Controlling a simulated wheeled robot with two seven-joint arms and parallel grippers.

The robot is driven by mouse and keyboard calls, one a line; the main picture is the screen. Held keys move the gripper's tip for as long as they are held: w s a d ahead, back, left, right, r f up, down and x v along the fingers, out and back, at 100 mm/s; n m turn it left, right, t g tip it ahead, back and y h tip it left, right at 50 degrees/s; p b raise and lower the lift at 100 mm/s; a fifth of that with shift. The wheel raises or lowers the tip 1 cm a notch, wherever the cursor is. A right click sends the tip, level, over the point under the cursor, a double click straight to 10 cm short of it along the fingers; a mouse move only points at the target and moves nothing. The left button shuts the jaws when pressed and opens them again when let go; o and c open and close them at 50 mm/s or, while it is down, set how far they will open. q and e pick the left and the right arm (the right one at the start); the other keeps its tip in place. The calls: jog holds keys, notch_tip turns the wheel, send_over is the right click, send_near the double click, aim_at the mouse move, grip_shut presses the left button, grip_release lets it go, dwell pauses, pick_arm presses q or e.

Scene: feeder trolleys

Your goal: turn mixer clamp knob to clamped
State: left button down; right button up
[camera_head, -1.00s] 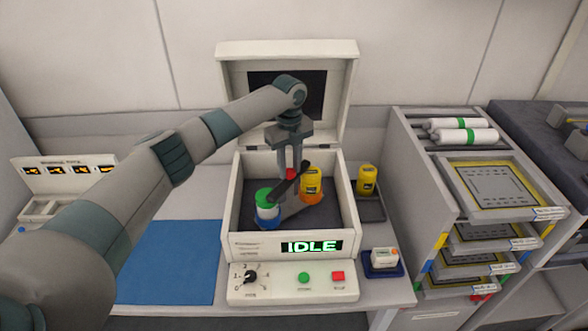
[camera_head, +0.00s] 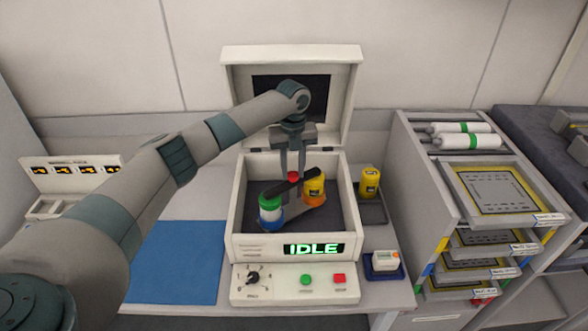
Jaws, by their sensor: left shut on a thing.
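The mixer (camera_head: 234,215) stands open on the bench, its lid (camera_head: 350,95) raised at the back. Inside, a black clamp knob bar (camera_head: 273,189) with a red centre spans between a green-topped white and blue jar (camera_head: 270,210) and a yellow and orange jar (camera_head: 314,187). The bar slants, its right end farther back than its left. My left gripper (camera_head: 293,174) points down from above, shut on the clamp knob with its fingers either side of the red centre. The exact finger contact is too small to see. My right gripper is out of view.
The mixer's front has an IDLE display (camera_head: 313,249), a black dial (camera_head: 253,278), a green button (camera_head: 306,280) and a red button (camera_head: 339,279). Another yellow jar (camera_head: 369,182) stands in a tray at right. A blue mat (camera_head: 178,262) lies clear at left.

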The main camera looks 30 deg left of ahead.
aim_at(293, 174)
pick_arm(q)
jog(key=c, duration=1.3)
grip_release()
jog(key=shift+c, duration=0.2)
jog(key=shift+r, duration=0.1)
jog(key=shift+r+b, duration=0.4)
jog(key=shift+r, duration=0.15)
notch_tip(293, 174, up, 5)
jog(key=shift+f+b, duration=0.2)
jog(key=shift+b, duration=0.75)
jog(key=shift+r, duration=0.9)
jog(key=shift+d+f, duration=0.1)
